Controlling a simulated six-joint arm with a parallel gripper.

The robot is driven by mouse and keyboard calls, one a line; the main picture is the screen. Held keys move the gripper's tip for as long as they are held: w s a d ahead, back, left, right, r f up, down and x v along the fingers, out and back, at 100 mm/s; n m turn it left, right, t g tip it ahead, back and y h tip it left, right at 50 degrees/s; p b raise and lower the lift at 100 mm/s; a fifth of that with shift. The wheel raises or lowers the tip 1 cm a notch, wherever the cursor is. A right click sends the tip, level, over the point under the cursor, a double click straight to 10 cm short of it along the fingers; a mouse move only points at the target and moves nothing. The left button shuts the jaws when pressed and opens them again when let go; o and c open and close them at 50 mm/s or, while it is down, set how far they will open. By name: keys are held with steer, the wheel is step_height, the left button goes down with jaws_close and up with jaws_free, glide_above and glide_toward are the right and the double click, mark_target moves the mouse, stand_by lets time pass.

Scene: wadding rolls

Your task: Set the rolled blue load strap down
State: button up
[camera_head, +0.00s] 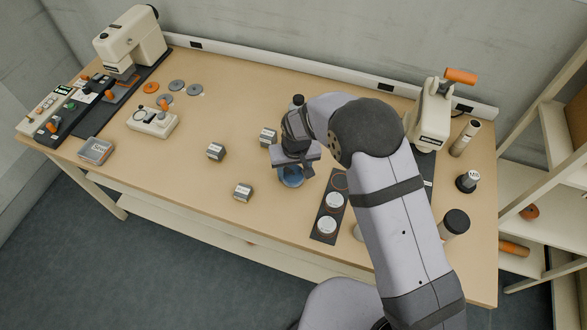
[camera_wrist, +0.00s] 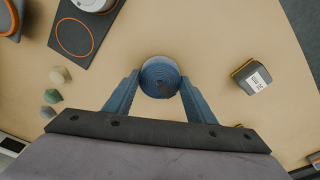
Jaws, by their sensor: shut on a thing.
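The rolled blue load strap (camera_head: 291,180) is a round blue coil. In the wrist view the strap (camera_wrist: 160,72) shows from above, with a dark centre. My gripper (camera_wrist: 160,82) is shut on it, with one blue finger on each side. In the head view my gripper (camera_head: 291,172) is over the middle of the table (camera_head: 180,195), and its upper parts hide some of the strap. I cannot tell whether the strap touches the table or is just above it.
Small grey labelled blocks (camera_head: 243,192) stand left of the strap. A dark strip (camera_head: 323,229) with round white-topped items lies to its right. A cream machine (camera_head: 131,40) stands at the back left, and a cream press (camera_head: 430,115) at the right.

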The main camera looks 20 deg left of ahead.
mark_target(293, 178)
steer(key=shift+f, duration=0.2)
steer(key=o, duration=1)
steer(key=shift+o, duration=0.2)
steer(key=shift+r, duration=0.15)
steer(key=shift+s+d+r+b, duration=0.1)
steer(key=shift+s+r+b, duration=0.1)
steer(key=shift+r+b, duration=0.7)
steer(key=shift+s+r+b, duration=0.2)
steer(key=shift+r+b, duration=0.1)
steer(key=shift+r, duration=1.15)
steer(key=shift+s+d+r+b, duration=0.1)
steer(key=shift+s+r+b, duration=0.1)
steer(key=shift+r+b, duration=0.7)
